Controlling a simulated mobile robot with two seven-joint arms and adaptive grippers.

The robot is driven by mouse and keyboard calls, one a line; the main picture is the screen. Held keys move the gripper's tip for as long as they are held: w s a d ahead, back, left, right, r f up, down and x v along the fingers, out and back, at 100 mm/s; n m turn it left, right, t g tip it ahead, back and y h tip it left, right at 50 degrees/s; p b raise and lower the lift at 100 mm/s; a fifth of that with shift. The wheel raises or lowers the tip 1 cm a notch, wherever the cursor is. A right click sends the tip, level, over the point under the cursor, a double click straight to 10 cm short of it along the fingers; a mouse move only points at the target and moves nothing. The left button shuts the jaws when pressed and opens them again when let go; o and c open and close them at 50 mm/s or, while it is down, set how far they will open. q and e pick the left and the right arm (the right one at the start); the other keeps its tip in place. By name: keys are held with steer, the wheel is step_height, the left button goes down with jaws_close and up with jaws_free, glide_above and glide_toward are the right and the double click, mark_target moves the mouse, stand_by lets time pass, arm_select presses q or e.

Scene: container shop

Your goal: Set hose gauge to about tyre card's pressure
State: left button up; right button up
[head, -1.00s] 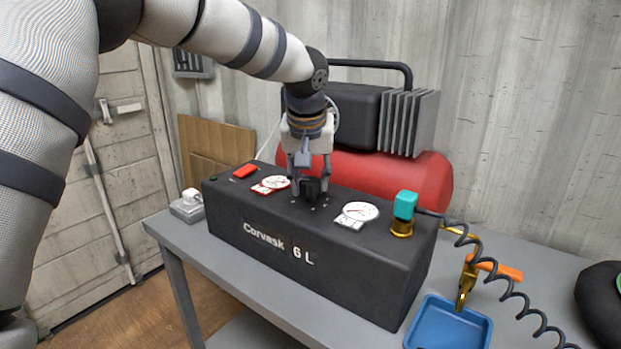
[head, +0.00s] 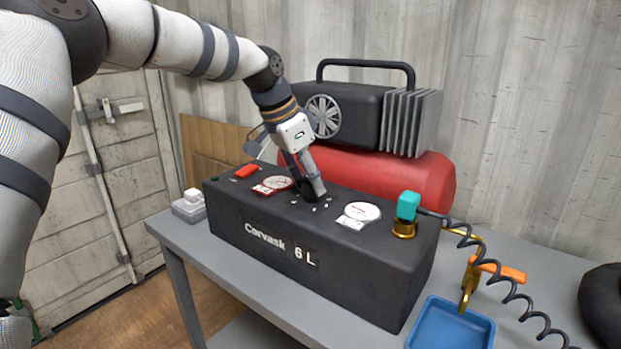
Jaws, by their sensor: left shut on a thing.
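The black box marked "Corvask 6 L" (head: 350,270) stands on the grey bench. Its top carries a white dial at left (head: 278,182) with a red-edged label, and another white dial at right (head: 362,211) with a white label. The needles are too small to read exactly. A black knob (head: 307,194) sits between the dials, partly hidden by my left gripper (head: 314,187), which is shut on it from above, wrist tilted. A coiled black hose (head: 480,250) runs right from a teal-topped brass fitting (head: 405,212). I see no readable tyre card.
A red tank with a black compressor (head: 350,110) stands behind the box. A blue tray (head: 450,325) and a brass piece with an orange handle (head: 490,270) are at right. A black tyre-like ring (head: 600,305) is at the right edge.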

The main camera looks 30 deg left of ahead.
arm_select(q)
steer(key=m, duration=0.3)
steer(key=m+g+h+b, duration=0.1)
steer(key=shift+w+a+f, duration=0.1)
steer(key=shift+w+f, duration=0.05)
steer(key=shift+f, duration=0.1)
steer(key=shift+r+m+g+h+b, duration=0.1)
steer(key=shift+m+g+h+b, duration=0.25)
steer(key=shift+m, duration=0.75)
steer(key=shift+m+g+h+b, duration=0.15)
steer(key=shift+m+g+b, duration=0.25)
steer(key=shift+m, duration=0.7)
arm_select(e)
steer(key=shift+g, duration=0.7)
steer(key=shift+s+f, duration=1.7)
steer(key=shift+s, duration=0.2)
arm_select(q)
steer(key=shift+r, duration=0.1)
steer(key=o, duration=1.2)
steer(key=shift+c, duration=0.2)
steer(key=shift+r, duration=0.1)
steer(key=w+v, duration=0.1)
steer(key=v, duration=0.6)
steer(key=shift+s+r, duration=0.15)
steer(key=shift+s, duration=0.35)
